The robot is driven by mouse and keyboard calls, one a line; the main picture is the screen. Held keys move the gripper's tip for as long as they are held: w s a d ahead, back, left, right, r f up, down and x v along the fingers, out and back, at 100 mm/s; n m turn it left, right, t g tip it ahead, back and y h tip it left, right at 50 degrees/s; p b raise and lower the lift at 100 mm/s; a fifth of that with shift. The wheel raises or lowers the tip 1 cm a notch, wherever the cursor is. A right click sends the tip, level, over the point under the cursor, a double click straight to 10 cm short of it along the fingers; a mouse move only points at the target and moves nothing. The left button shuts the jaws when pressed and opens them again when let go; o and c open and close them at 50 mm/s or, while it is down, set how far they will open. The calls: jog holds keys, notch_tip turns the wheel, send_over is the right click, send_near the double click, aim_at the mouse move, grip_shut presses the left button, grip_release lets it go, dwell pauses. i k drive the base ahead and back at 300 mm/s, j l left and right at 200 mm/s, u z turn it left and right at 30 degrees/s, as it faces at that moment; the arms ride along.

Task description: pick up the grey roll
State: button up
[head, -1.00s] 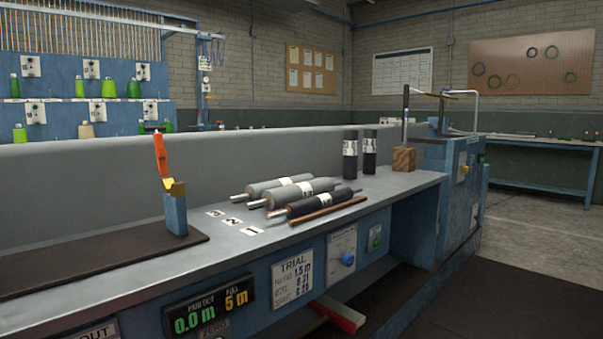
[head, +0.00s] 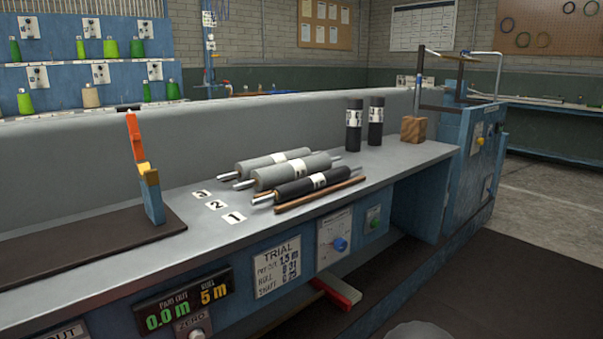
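Two grey rolls with metal shaft ends lie side by side on the bench. The back grey roll (head: 262,164) has a white label near its right end. The middle grey roll (head: 285,174) lies just in front of it and also bears a white label. A black roll (head: 296,189) with a white label lies in front of the grey ones, partly covering the middle roll's lower side. My gripper is not in view.
A thin brown rod (head: 322,195) lies along the bench (head: 110,265) front. Number cards (head: 217,205) lie left of the rolls. Two black rolls (head: 354,130) stand upright behind, near a wooden block (head: 413,130). An orange-and-blue upright tool (head: 152,200) stands at left.

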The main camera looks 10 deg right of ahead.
aim_at(264, 179)
jog(key=u, duration=1.45)
jog(key=l+z, duration=0.1)
jog(key=l, duration=1)
